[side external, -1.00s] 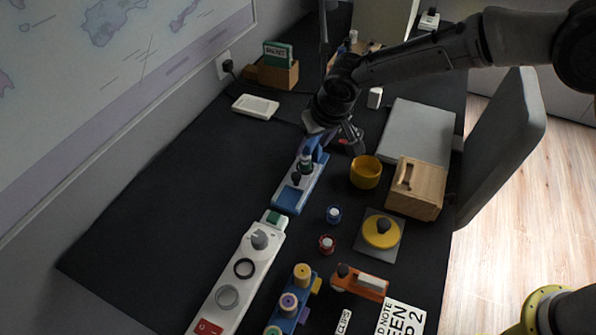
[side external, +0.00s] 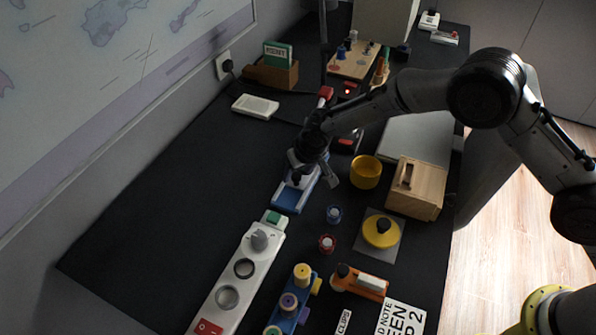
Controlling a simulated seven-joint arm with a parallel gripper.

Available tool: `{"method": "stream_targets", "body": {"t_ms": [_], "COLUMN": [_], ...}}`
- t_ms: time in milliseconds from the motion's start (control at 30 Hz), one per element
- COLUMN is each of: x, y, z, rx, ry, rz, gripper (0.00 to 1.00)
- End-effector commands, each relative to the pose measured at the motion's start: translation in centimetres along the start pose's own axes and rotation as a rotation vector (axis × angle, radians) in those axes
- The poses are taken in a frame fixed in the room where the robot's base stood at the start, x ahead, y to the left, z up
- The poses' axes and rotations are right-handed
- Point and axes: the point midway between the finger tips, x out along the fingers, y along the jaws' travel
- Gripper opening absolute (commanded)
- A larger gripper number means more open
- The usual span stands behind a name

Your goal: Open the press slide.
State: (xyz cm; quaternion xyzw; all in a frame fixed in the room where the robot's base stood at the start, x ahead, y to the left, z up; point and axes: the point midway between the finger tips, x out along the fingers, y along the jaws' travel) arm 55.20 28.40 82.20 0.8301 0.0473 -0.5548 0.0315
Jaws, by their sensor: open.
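The press is a long blue device (side external: 287,199) on the dark desk, left of the yellow bowl. Its near end, with a flat blue plate, is in clear view. A small dark knob (side external: 296,178) shows just beyond that plate. My gripper (side external: 312,176) points down over the middle of the press with its fingers spread apart, one on each side of the press. It appears empty. My wrist hides the far part of the press, and I cannot tell whether the fingers touch it.
A white panel with knobs (side external: 240,272) lies in front. The desk to the left is clear.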

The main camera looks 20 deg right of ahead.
Motion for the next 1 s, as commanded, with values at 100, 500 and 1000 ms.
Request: {"method": "stream_targets", "body": {"t_ms": [100, 500, 1000], "x": [0.46, 0.46, 0.44], "y": [0.01, 0.00, -0.01], "z": [0.01, 0.00, 0.01], "rx": [0.000, 0.000, 0.000], "ry": [0.000, 0.000, 0.000], "rz": [0.000, 0.000, 0.000], "gripper": [0.64, 0.37, 0.00]}}
